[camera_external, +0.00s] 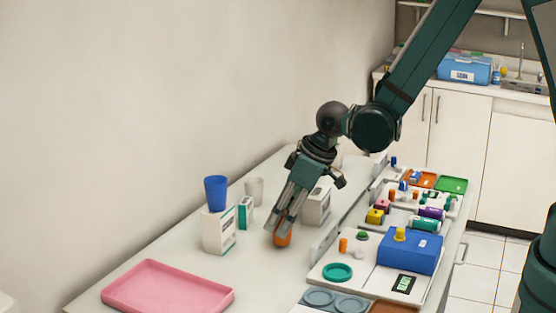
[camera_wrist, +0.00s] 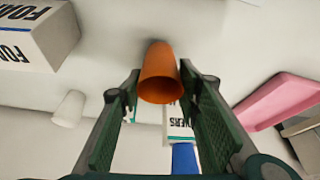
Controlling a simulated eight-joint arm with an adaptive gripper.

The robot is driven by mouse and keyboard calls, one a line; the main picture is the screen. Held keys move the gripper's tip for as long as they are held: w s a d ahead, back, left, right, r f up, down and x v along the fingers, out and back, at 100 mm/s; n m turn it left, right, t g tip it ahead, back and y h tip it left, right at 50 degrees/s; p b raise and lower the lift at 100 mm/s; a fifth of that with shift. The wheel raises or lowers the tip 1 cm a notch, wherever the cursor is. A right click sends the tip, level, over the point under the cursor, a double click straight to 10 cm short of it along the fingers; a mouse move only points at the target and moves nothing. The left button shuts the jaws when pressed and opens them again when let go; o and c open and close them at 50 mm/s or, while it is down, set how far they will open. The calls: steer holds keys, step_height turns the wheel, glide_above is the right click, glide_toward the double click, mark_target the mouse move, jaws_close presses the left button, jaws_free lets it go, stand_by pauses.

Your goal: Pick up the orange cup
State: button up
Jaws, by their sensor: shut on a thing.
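The orange cup (camera_external: 284,240) is at the tips of my gripper (camera_external: 280,231), at or just above the white tabletop; a gap below it is too small to tell. In the wrist view the orange cup (camera_wrist: 160,74) sits between the two green fingers of my gripper (camera_wrist: 160,84), and they are shut on it. The fingers hide part of the cup in the external view.
A white box (camera_external: 316,205) stands close behind my gripper. A white cup (camera_external: 254,190), a small teal-and-white box (camera_external: 245,211) and a pink tray (camera_external: 168,288) are left. A loaded counter (camera_external: 375,258) lies right.

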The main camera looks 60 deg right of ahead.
step_height(320, 180, up, 9)
steer(key=p, duration=0.1)
steer(key=shift+f, duration=0.2)
stand_by(0.9)
